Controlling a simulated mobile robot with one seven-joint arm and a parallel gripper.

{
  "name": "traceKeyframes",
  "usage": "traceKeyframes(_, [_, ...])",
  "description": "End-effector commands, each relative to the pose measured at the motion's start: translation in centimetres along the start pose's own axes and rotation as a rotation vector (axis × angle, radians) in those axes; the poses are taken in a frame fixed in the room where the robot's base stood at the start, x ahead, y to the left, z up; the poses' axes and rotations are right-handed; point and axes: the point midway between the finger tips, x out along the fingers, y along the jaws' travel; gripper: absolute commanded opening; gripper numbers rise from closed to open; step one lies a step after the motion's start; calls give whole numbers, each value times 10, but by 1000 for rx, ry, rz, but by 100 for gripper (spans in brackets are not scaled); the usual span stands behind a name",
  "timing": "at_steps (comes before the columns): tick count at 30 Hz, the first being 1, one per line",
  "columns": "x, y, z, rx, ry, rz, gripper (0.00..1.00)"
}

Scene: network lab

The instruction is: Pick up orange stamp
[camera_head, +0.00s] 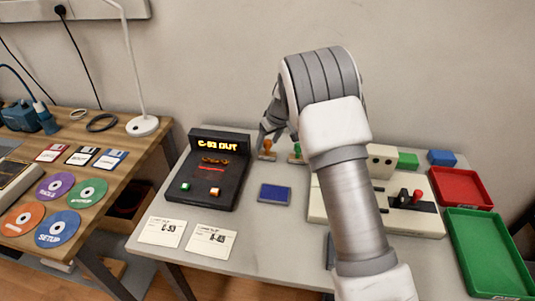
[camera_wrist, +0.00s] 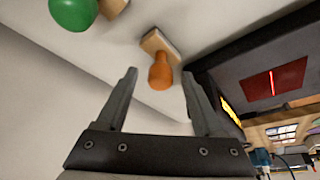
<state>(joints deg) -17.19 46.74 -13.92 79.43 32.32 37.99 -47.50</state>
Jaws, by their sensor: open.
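The orange stamp (camera_head: 267,147) stands on the grey table, just right of the black display box. In the wrist view the orange stamp (camera_wrist: 160,70) shows its orange knob and pale wooden base, lying between the lines of my two fingers and beyond their tips. My gripper (camera_head: 268,132) is open and empty, close to the orange stamp in the head view. The wrist view shows my gripper (camera_wrist: 160,75) with both fingers spread and apart from the stamp. A green stamp (camera_head: 296,155) stands to the right; its knob (camera_wrist: 74,12) also shows in the wrist view.
The black display box (camera_head: 214,165) stands close to the left of the orange stamp. A blue pad (camera_head: 275,193) and two white cards (camera_head: 210,241) lie in front. A pale device (camera_head: 425,217), red tray (camera_head: 462,188) and green tray (camera_head: 488,254) fill the right side.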

Motion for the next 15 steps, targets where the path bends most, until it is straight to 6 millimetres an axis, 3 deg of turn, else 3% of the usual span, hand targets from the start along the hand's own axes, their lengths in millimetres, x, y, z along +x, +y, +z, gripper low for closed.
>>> traceKeyframes(8, [5, 0, 0, 1, 1, 0, 69])
traceKeyframes(15, [5, 0, 0, 1, 1, 0, 30])
